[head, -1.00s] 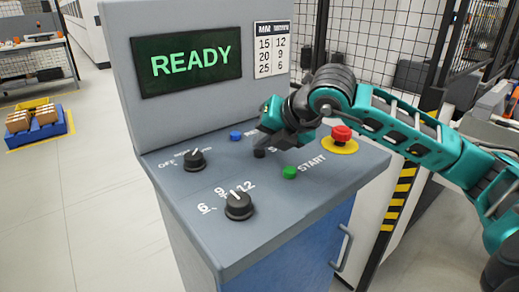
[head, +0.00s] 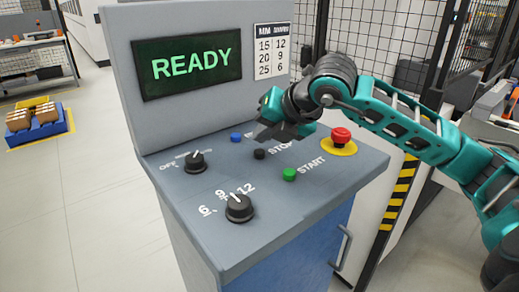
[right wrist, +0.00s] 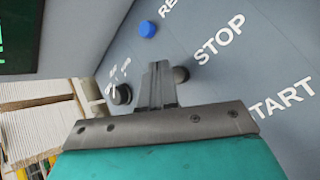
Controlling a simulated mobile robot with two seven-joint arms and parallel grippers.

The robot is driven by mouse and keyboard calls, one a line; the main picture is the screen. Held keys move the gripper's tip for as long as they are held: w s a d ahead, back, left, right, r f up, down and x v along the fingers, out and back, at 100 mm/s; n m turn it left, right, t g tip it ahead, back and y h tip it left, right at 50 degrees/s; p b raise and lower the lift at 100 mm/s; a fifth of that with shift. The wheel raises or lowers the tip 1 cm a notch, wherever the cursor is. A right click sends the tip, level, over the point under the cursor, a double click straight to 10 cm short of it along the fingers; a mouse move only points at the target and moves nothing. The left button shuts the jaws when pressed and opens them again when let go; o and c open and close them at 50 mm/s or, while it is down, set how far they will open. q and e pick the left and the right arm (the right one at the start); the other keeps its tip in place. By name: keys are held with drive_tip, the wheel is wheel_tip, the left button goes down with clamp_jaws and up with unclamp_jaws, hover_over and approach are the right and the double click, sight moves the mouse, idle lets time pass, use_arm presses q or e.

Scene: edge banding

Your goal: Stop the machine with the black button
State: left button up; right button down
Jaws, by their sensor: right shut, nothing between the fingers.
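The black button (head: 259,154) sits on the grey sloped panel beside the white STOP label. In the right wrist view the black button (right wrist: 182,74) shows just right of the fingertips, partly behind them. My right gripper (head: 262,134) is shut and empty, held a little above the panel near the black button, with a visible gap between them in the head view. The machine's screen (head: 190,65) reads READY in green. My left gripper is in neither view.
A green START button (head: 289,174) and a red emergency button (head: 341,135) on a yellow base are close on the right. A blue button (head: 236,137) is just behind left. Two black knobs, the rear one (head: 195,163) and the front one (head: 239,208), stand up from the panel.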

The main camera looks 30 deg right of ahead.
sight(264, 153)
drive_tip(key=shift+r+p, duration=1.4)
drive_tip(key=shift+r, duration=1)
drive_tip(key=shift+f, duration=0.1)
drive_tip(key=shift+s, duration=0.1)
